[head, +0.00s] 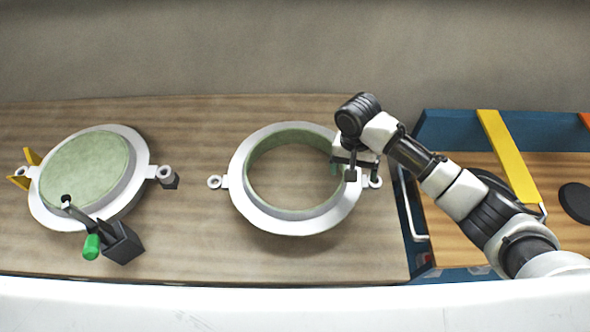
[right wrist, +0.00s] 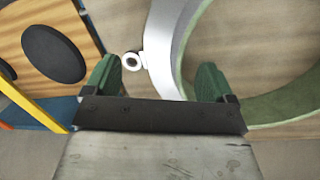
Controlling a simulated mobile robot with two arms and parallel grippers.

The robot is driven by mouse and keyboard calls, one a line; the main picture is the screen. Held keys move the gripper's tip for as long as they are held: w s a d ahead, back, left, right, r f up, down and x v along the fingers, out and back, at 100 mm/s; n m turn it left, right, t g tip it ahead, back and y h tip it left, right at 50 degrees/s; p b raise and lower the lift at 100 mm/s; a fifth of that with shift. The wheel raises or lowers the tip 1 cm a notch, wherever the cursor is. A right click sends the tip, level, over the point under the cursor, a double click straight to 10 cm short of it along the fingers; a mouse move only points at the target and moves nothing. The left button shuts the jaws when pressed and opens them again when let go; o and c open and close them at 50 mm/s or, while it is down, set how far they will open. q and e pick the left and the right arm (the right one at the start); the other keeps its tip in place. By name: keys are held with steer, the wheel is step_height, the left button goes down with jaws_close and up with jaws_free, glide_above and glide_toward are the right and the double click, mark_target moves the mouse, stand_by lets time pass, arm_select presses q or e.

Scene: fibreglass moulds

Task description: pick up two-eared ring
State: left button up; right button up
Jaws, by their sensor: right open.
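The two-eared ring (head: 296,226) is a white ring with a pale green inner wall and an open centre. It lies on the wooden table, with one small round ear at its left and one at its right. My right gripper (head: 355,172) is over the ring's right side, by the right ear. In the right wrist view its green-padded fingers (right wrist: 156,76) are apart, with the ring's white rim (right wrist: 165,45) showing between them. The right ear (right wrist: 133,61) shows there too, near one finger. I cannot tell whether the fingers touch the ring. My left gripper is not in view.
A round mould with a green disc (head: 85,170) sits at the left, with a green-handled clamp (head: 92,245) and a yellow bracket (head: 22,178). A blue-sided crate (head: 460,130) with a yellow bar (head: 508,155) and a black disc (head: 575,200) stands at the right. The table (head: 190,240) between mould and ring is clear.

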mark_target(349, 186)
steer(key=shift+f, duration=1.2)
steer(key=f, duration=0.2)
steer(key=f+p, duration=0.1)
steer(key=shift+s+f, duration=0.4)
steer(key=shift+f, duration=0.45)
steer(key=c, duration=1.4)
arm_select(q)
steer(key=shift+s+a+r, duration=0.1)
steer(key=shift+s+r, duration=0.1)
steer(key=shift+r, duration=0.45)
arm_select(e)
steer(key=shift+r, duration=0.1)
steer(key=shift+c, duration=0.3)
steer(key=shift+r, duration=0.1)
